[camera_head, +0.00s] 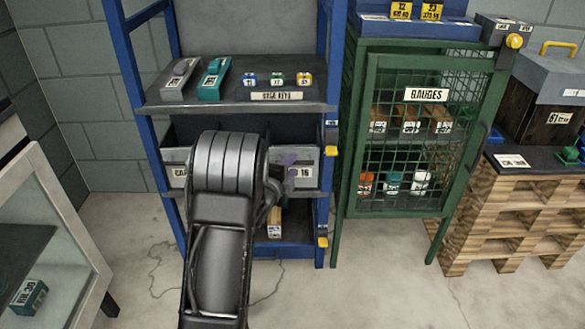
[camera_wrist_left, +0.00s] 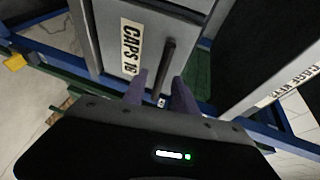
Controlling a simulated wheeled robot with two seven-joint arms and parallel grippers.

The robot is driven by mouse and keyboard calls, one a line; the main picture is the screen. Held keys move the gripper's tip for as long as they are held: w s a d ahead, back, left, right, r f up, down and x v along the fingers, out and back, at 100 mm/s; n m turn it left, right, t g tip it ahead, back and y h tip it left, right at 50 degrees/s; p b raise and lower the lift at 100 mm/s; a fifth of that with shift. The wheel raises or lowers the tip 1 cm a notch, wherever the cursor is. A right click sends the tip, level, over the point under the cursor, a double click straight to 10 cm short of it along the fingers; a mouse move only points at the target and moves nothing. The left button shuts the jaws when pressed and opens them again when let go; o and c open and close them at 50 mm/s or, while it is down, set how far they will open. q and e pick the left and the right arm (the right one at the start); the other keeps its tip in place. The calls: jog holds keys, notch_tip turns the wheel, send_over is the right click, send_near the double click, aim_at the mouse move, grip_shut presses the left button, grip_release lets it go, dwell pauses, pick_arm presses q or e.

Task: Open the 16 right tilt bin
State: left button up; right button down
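The 16 right tilt bin (camera_head: 307,160) is a grey bin in the blue rack's middle level, partly hidden by my left arm. In the left wrist view its grey front (camera_wrist_left: 150,22) carries a "CAPS 16" label and a dark bar handle (camera_wrist_left: 170,60). The front looks upright; I cannot tell whether it is fully closed. My left gripper (camera_head: 284,162) is at the bin front in the head view. In the left wrist view its purple fingers (camera_wrist_left: 160,80) are apart, on either side of the handle's near part; contact is unclear. My right gripper is not in view.
The left tilt bin (camera_head: 178,158) is beside it, mostly behind my arm. A shelf (camera_head: 290,107) with tools and small labelled items is above. A green mesh "GAUGES" cabinet (camera_head: 425,95) stands close on the right. Floor (camera_head: 125,240) is clear at the front left.

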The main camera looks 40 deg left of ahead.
pick_arm(q)
jog(key=shift+w+a+f, duration=0.15)
jog(key=shift+w, duration=0.5)
grip_shut()
dwell(1.0)
